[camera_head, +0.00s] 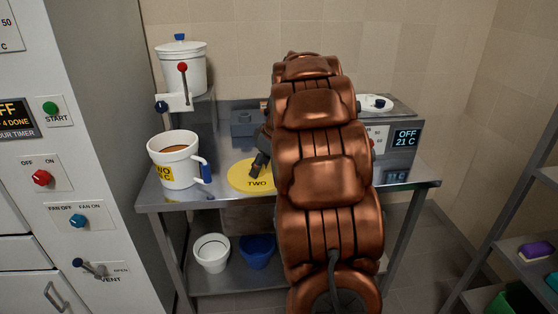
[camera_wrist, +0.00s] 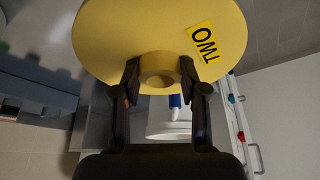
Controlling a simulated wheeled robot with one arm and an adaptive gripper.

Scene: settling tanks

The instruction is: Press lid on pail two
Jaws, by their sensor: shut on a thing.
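The yellow lid (camera_head: 243,177), labelled TWO, is beside pail two, to its right, over the steel table. The head view does not clearly show whether it touches the table. In the wrist view the lid (camera_wrist: 115,35) fills the top, and my gripper (camera_wrist: 160,78) is shut on its round knob. Pail two (camera_head: 181,174) is a white open pail with a yellow label, a blue-gripped handle and brown contents. It stands upright at the table's left front. My copper arm hides part of the table and most of my gripper.
A white lidded pot (camera_head: 181,70) stands on a grey stand behind pail two. A heater box (camera_head: 405,137) reading OFF 21 C is at the right. A white bucket (camera_head: 211,254) and a blue bucket (camera_head: 258,251) are on the lower shelf. A control cabinet (camera_head: 105,150) borders the left.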

